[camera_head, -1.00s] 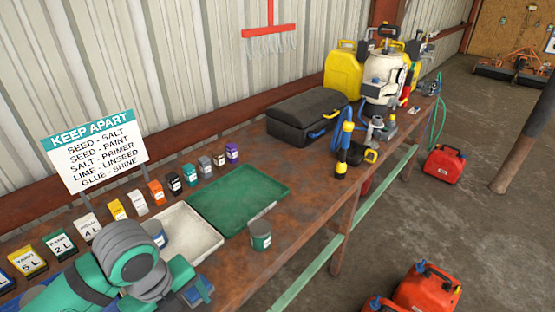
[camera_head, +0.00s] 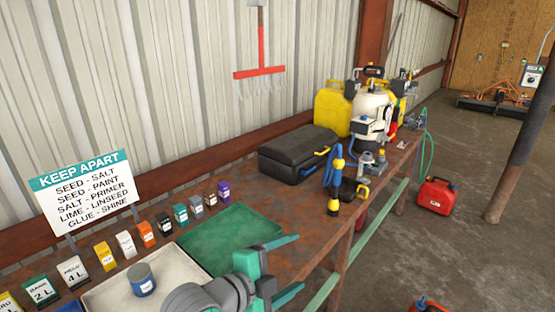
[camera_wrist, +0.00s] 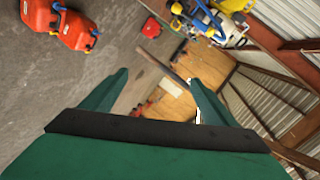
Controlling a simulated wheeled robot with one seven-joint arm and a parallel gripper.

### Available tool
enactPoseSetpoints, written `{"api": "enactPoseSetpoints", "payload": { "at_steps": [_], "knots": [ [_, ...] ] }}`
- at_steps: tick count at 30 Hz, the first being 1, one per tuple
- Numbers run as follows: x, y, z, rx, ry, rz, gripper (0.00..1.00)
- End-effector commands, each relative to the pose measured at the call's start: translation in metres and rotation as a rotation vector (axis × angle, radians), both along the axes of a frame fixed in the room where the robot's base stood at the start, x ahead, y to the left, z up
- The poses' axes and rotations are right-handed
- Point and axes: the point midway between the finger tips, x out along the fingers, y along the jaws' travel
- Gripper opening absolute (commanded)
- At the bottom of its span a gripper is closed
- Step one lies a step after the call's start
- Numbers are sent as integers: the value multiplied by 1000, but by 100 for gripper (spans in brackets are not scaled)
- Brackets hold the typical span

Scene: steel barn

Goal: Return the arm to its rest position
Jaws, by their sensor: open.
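My gripper (camera_head: 291,268) is at the bottom of the head view, in front of the green tray (camera_head: 225,238) and the bench's near edge. Its two teal fingers are spread apart with nothing between them. In the wrist view the open fingers (camera_wrist: 157,96) frame the floor and the far wooden wall. A grey-blue can (camera_head: 142,281) stands in the white tray (camera_head: 105,296) to the left of my arm. The can seen earlier by the green tray's near corner is not visible; my gripper covers that area.
A sign (camera_head: 85,193) and a row of small labelled boxes line the bench's back. A black case (camera_head: 297,155), yellow jug (camera_head: 333,107) and sprayer (camera_head: 371,115) stand farther along.

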Motion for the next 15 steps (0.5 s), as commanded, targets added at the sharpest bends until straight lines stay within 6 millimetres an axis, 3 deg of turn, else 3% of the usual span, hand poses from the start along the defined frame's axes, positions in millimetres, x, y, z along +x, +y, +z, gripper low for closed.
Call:
{"api": "enactPoseSetpoints", "payload": {
  "at_steps": [1,7,15],
  "knots": [
    [4,-11,6,-79,-13,15,80],
    [15,-31,28,-367,-42,100,80],
    [20,-38,29,-726,-27,234,80]
  ]
}}
